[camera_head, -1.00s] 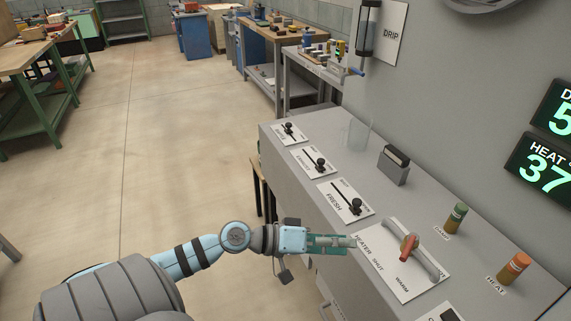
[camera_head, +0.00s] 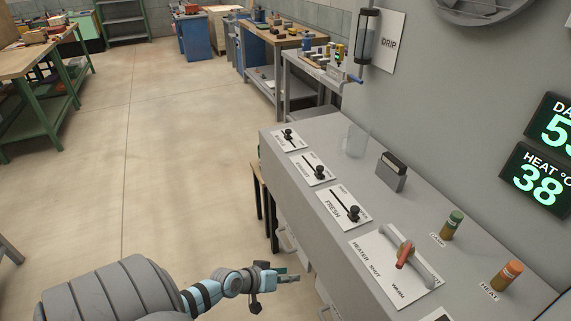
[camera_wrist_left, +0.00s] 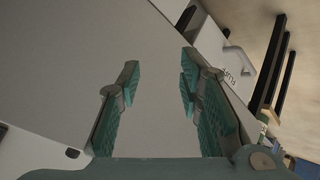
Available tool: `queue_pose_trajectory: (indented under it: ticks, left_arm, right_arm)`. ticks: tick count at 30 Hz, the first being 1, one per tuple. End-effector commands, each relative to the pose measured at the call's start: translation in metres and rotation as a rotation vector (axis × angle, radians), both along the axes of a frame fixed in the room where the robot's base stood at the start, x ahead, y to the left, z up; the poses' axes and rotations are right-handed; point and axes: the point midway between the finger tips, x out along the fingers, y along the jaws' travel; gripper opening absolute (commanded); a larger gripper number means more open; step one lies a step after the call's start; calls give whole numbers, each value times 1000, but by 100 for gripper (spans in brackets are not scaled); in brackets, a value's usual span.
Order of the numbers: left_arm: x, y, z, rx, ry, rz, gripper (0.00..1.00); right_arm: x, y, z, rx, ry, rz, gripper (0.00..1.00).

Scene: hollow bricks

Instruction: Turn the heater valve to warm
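The heater valve (camera_head: 403,257) has a red lever on a white plate (camera_head: 377,257) on the grey bench top, marked HEATER, SHUT and WARM. A grey curved bar (camera_head: 424,271) runs behind the lever. My left gripper (camera_head: 288,277) is off the front edge of the bench, left of the plate and apart from the valve. In the left wrist view its fingers (camera_wrist_left: 158,88) are spread and empty, facing a plain grey surface. My right gripper is not in view.
FRESH slider (camera_head: 353,213) and two more sliders line the bench's front edge. A dark-topped block (camera_head: 392,172), a clear cup (camera_head: 357,141), a green knob (camera_head: 453,224) and an orange knob (camera_head: 508,272) stand behind. The heat display (camera_head: 540,180) reads 38.

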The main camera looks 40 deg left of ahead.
Motion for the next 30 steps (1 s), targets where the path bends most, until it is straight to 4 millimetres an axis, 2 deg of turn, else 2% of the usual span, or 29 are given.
queue_pose_trajectory:
  ticks: [8,14,15,17,19,20,21,22,23,24,27,28,30]
  left_arm:
    - [-2,1,-3,7,6,1,33]
    - [-2,1,-3,6,6,1,3]
    - [-2,1,-4,6,6,1,0]
    - [-2,5,-11,15,6,-1,0]
    - [5,30,-19,82,-10,-30,0]
    - [15,40,-12,104,-44,-55,0]
    - [35,44,10,92,-116,-88,0]
    - [50,38,34,43,-177,-110,0]
    - [61,23,63,-41,-235,-137,0]
    - [68,-6,101,-191,-282,-168,0]
    - [57,-72,179,-573,-266,-201,0]
    - [53,-84,197,-671,-245,-191,0]
    - [49,-97,218,-841,-207,-147,0]
  right_arm:
    - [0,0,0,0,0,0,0]
    - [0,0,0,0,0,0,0]
    - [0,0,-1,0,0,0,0]
    - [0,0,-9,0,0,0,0]
    - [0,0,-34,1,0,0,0]
    - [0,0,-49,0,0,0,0]
    - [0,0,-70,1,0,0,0]
    - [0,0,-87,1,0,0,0]
    - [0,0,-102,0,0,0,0]
    - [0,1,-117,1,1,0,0]
    - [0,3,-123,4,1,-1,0]
    - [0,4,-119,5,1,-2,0]
    - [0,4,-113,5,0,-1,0]
